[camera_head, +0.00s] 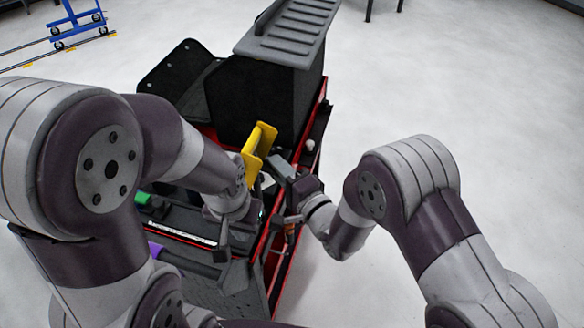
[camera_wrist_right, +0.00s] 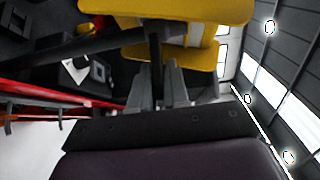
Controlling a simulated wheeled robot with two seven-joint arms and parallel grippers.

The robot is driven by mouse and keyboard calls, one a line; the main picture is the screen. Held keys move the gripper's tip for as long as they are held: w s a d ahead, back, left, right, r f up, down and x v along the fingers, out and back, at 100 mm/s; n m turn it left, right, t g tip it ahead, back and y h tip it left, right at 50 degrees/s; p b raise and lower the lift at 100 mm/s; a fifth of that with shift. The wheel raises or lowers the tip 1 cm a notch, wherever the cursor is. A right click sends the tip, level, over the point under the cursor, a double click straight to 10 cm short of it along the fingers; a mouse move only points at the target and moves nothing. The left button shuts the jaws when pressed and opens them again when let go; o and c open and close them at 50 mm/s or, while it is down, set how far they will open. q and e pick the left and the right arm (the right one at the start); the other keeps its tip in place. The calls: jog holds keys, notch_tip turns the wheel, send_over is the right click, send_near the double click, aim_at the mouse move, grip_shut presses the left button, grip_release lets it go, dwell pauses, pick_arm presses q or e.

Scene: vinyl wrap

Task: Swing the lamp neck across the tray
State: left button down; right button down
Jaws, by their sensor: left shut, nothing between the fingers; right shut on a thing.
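The yellow lamp head (camera_head: 258,150) stands over the middle of the dark tray on the red-edged cart. It fills the top of the right wrist view (camera_wrist_right: 185,50). A thin dark lamp neck (camera_wrist_right: 155,62) runs down from it. My right gripper (camera_head: 281,170) is shut on the neck, just below the yellow part; its fingers (camera_wrist_right: 157,85) lie on either side of the neck. My left gripper (camera_head: 224,252) is shut and empty, low over the front of the cart. My left forearm hides part of the tray and the neck's base.
A tall black box (camera_head: 245,100) with a ribbed grey top (camera_head: 290,28) stands at the cart's back. A green item (camera_head: 143,198) and a purple item (camera_head: 155,250) lie at the left. The red cart edge (camera_head: 272,240) runs close under my right gripper. The floor right is clear.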

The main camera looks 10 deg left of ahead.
dwell(0.3)
jog(key=c, duration=1.2)
grip_release()
jog(key=b+v, duration=0.2)
jog(key=v, duration=1)
jog(key=shift+s+d, duration=0.25)
jog(key=shift+d, duration=0.05)
